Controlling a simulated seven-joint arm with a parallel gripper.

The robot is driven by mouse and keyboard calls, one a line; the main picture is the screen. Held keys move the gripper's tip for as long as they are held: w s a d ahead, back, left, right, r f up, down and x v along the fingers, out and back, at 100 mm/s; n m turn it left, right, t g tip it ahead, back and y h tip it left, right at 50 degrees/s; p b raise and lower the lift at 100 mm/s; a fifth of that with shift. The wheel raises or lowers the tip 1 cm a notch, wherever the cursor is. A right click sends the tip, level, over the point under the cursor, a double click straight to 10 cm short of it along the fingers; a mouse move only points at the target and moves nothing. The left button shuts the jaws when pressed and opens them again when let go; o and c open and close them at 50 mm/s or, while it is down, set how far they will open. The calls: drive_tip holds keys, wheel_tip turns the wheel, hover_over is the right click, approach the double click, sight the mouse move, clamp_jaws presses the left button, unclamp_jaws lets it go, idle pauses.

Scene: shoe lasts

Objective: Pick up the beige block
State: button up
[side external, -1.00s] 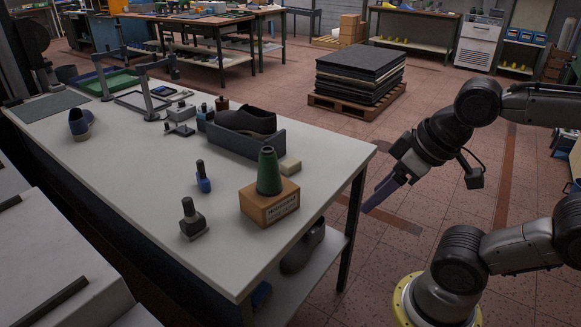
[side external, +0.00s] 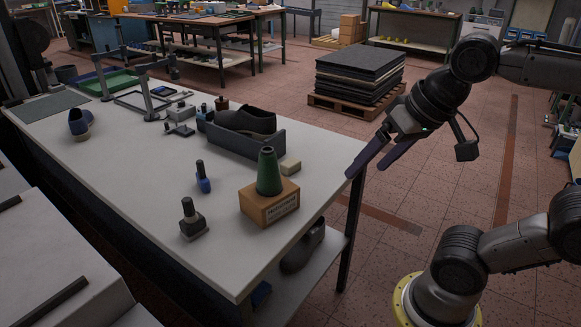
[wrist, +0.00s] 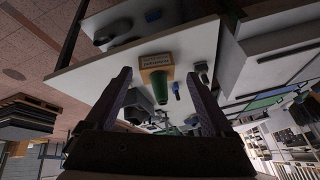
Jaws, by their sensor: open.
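The small beige block (side external: 290,167) lies on the white table, right beside the dark grey tray (side external: 245,141) and just behind the green cone on its wooden box. My gripper (side external: 366,171) is open and empty, its purple fingers pointing down and left by the table's right corner, clear of the block. In the wrist view my gripper (wrist: 158,75) shows its two fingers spread apart toward the table. I cannot make out the beige block in the wrist view; a finger may hide it.
The green cone (side external: 268,172) stands on a wooden box (side external: 270,204) near the table's front edge. A dark shoe (side external: 246,122) lies in the tray. Blue (side external: 203,179) and dark grey (side external: 192,218) bottle-like items stand left of the box. The table's right corner (side external: 358,150) is bare.

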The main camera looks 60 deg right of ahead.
drive_tip(key=w+d+r+m, duration=0.2)
drive_tip(key=w+r+m, duration=0.35)
drive_tip(key=w, duration=0.25)
drive_tip(key=m+g, duration=0.6)
drive_tip(key=m, duration=0.4)
hover_over(291, 162)
wheel_tip(291, 162, down, 17)
wheel_tip(291, 162, down, 7)
drive_tip(key=shift+w+d+f, duration=0.1)
drive_tip(key=shift+d, duration=0.05)
drive_tip(key=shift+f, duration=3.3)
drive_tip(key=shift+c, duration=0.3)
